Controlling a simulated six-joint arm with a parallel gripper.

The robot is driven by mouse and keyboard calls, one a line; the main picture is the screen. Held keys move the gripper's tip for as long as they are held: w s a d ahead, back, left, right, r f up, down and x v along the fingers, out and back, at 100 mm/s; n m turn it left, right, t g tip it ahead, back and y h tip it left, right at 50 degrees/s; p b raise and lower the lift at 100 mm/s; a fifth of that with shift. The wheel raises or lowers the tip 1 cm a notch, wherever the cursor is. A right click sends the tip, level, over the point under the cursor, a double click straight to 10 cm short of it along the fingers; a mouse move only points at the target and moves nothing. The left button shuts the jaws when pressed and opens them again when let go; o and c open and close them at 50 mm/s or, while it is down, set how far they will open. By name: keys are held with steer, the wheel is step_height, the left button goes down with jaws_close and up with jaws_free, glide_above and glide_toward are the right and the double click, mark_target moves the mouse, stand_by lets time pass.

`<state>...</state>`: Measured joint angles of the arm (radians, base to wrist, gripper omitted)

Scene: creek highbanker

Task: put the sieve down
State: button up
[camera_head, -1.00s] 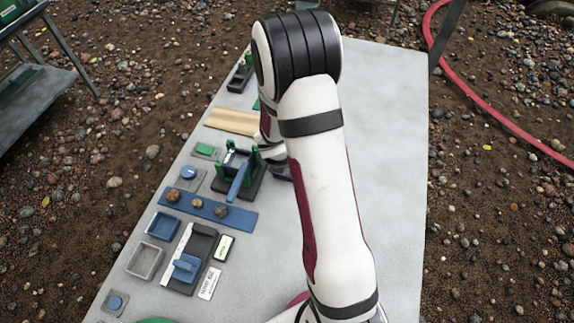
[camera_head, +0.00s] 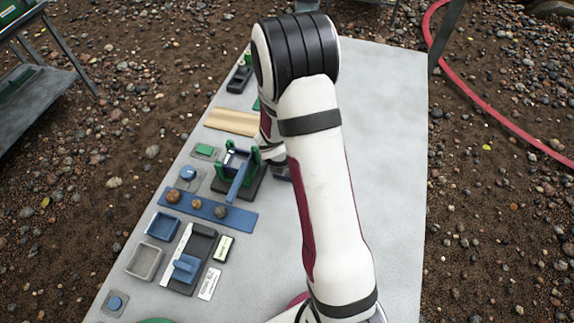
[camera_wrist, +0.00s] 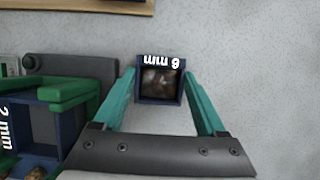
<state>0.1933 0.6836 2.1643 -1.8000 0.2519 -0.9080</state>
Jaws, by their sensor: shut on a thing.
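A small square blue sieve (camera_wrist: 158,98) with a white label is between the teal fingertips of my gripper (camera_wrist: 160,78) in the wrist view. My gripper is shut on this sieve. The grey tabletop (camera_wrist: 235,60) is under it; whether the sieve touches the table cannot be told. In the head view my arm hides most of the gripper and the sieve. A stand with green posts (camera_head: 252,155) is just left of them.
In the wrist view, the green and blue stand (camera_wrist: 60,92) with a "2 mm" label is close on the left. A wooden-edged board (camera_wrist: 75,5) is at the top. A blue strip (camera_head: 240,217) with round stones and several small trays line the table's left side. The right side is clear.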

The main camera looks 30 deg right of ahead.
steer(key=shift+r, duration=0.5)
step_height(320, 180, up, 3)
steer(key=shift+f, duration=0.1)
steer(key=s+d+r, duration=0.7)
steer(key=s, duration=0.1)
steer(key=shift+s+d, duration=0.35)
